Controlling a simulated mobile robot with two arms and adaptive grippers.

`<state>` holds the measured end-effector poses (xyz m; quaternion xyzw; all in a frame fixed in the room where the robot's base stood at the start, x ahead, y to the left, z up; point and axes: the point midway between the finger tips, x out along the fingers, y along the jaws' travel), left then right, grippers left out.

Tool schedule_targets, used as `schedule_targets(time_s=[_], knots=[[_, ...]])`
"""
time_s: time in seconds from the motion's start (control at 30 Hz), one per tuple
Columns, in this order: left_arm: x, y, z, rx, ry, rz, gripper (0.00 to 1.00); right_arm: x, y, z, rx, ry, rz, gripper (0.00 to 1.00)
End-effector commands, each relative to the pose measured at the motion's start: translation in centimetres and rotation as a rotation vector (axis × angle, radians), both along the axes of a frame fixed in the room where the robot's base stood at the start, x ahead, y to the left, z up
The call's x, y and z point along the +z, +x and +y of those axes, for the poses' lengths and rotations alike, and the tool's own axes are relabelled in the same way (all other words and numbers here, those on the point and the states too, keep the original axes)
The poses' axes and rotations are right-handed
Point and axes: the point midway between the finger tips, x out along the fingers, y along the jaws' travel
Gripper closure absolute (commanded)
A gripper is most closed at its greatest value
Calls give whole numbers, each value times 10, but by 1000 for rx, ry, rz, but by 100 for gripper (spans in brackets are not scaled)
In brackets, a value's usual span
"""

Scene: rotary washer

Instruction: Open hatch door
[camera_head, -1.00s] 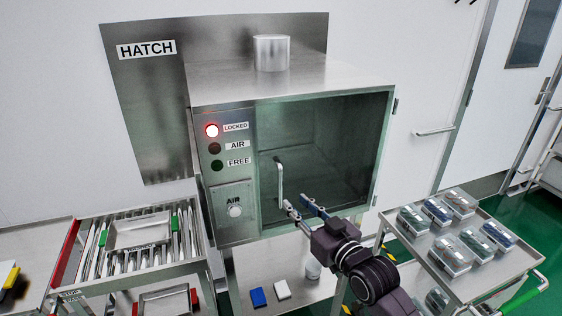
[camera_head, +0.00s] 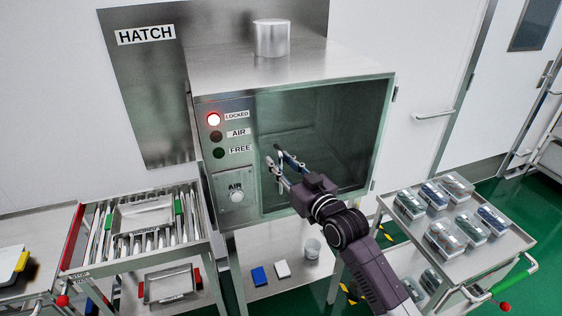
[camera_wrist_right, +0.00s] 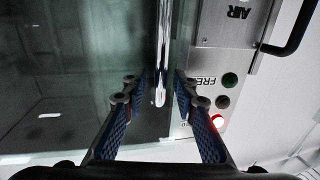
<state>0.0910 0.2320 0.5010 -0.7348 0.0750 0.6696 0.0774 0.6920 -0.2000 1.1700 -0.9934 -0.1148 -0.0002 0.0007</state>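The hatch (camera_head: 290,75) is a steel cabinet with a dark glass door (camera_head: 335,120), which is shut. The door's upright metal handle is by the door's left edge and largely covered by my gripper in the head view. My right gripper (camera_head: 278,157) is at the handle. In the right wrist view the handle (camera_wrist_right: 161,60) runs between the two blue-padded fingers of my right gripper (camera_wrist_right: 159,88). Gaps show on both sides, so the gripper is open around the handle's end. The red LOCKED light (camera_head: 213,119) is lit. My left gripper is out of view.
The AIR button (camera_head: 237,196) is on the panel left of the door. A cart with several packaged items (camera_head: 447,240) stands at the right. A roller rack with a metal tray (camera_head: 143,216) stands at the left. A shelf (camera_head: 290,250) lies below the hatch.

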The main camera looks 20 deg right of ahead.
Motion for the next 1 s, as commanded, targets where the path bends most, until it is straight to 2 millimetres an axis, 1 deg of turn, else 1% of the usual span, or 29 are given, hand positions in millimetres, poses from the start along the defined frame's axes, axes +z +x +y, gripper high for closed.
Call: schedule_targets(time_s=[0.17, 0.4, 0.8, 1.0], knots=[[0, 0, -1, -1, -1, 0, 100, 0, 0, 0, 0, 0, 0, 74], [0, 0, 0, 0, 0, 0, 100, 0, 0, 0, 0, 0, 0, 100], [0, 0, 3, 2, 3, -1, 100, -1, 0, 0, 0, 0, 1, 100], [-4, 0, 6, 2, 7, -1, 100, -2, -2, -2, 13, -4, 1, 100]])
